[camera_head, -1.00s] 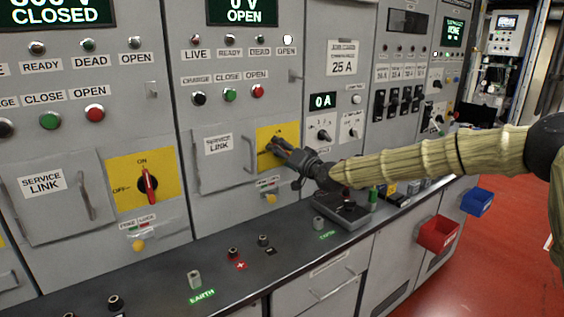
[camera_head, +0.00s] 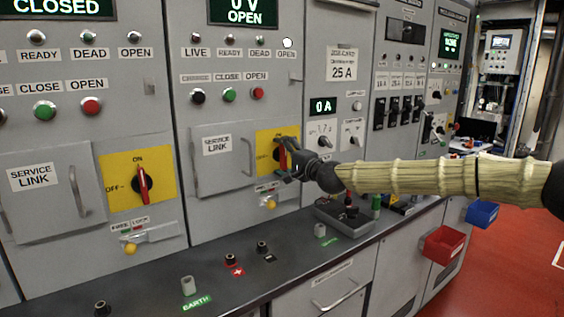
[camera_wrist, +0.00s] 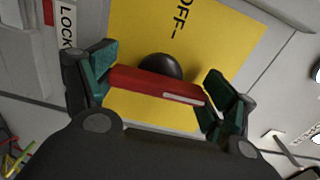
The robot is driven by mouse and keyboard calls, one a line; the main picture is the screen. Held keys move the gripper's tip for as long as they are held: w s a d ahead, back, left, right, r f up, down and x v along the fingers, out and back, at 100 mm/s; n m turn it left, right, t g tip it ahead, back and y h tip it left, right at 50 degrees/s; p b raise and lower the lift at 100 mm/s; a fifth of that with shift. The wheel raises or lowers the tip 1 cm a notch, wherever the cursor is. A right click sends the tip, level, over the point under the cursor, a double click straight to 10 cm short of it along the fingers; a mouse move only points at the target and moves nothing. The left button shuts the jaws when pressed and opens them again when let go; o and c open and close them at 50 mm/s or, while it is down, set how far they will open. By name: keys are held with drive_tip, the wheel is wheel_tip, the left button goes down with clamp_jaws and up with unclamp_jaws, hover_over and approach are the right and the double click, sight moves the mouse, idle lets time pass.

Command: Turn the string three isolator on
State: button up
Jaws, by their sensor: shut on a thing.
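The isolator with the yellow plate (camera_head: 265,139) is on the second panel from the left, beside a service link door. Its red handle (camera_head: 282,155) stands about upright, in line with the ON mark. In the wrist view the red handle (camera_wrist: 150,86) lies across the picture, square to the OFF label, its white stripe at the right end. My gripper (camera_head: 287,161) is at this handle. In the wrist view my gripper (camera_wrist: 162,88) has one dark green fingertip at each end of the handle and is shut on it. The isolator's ON label is partly hidden.
Another isolator (camera_head: 141,185) on the left panel has its red handle upright at ON. A dark bench ledge (camera_head: 150,292) with terminals runs below the panels. A grey box (camera_head: 344,217) sits on it under my wrist. Red (camera_head: 443,243) and blue (camera_head: 483,214) bins hang at right.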

drive_tip(key=shift+w+d, duration=0.2)
drive_tip(key=shift+d, duration=0.15)
drive_tip(key=o, duration=0.8)
drive_tip(key=shift+m, duration=0.3)
drive_tip(key=shift+o, duration=0.4)
drive_tip(key=shift+s+d, duration=0.15)
drive_tip(key=shift+d, duration=0.15)
drive_tip(key=shift+a, duration=0.5)
drive_tip(key=v, duration=1.2)
